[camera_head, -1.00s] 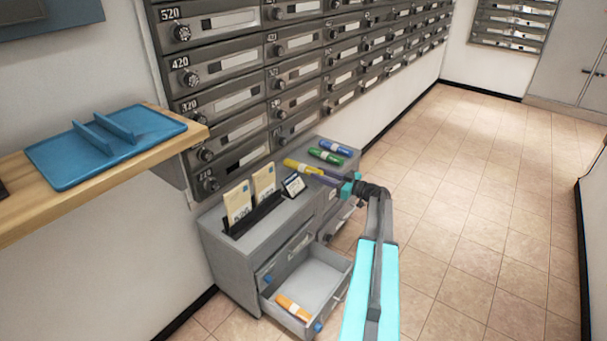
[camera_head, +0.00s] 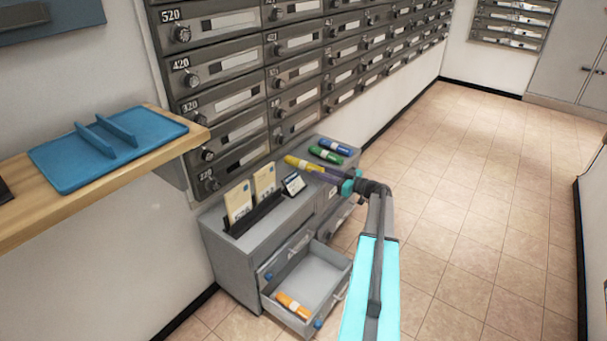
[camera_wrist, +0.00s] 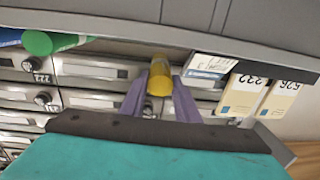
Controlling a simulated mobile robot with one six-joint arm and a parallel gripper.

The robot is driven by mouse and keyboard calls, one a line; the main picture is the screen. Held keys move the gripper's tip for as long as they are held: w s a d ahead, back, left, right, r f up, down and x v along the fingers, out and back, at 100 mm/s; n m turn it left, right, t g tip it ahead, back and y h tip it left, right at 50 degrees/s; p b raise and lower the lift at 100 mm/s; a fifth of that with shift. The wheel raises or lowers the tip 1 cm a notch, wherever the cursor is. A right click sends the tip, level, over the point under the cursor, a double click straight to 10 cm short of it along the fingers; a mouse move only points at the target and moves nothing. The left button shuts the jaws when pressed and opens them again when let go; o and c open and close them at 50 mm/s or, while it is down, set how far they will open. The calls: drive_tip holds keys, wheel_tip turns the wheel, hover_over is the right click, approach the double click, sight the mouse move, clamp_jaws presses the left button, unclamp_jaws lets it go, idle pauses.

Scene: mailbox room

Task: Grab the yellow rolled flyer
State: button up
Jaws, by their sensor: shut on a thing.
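The yellow rolled flyer (camera_head: 304,163) has a pale band and is at the top of the grey cabinet, in front of the mailboxes. My gripper (camera_head: 322,173) reaches it from the right in the head view and is shut on its near end. In the wrist view the yellow flyer (camera_wrist: 160,82) sits between the two purple fingers of my gripper (camera_wrist: 160,95), which touch it on both sides.
A green roll (camera_head: 325,155) and a blue roll (camera_head: 335,147) lie behind on the grey cabinet (camera_head: 235,260). A card holder (camera_head: 255,215) and small sign (camera_head: 293,184) stand left. An open drawer (camera_head: 312,283) holds an orange roll (camera_head: 293,305). A blue tray (camera_head: 105,150) sits on the shelf.

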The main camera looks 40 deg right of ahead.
drive_tip(key=p+v, duration=0.3)
drive_tip(key=v, duration=0.4)
drive_tip(key=shift+s, duration=0.3)
idle(0.3)
drive_tip(key=shift+s, duration=0.1)
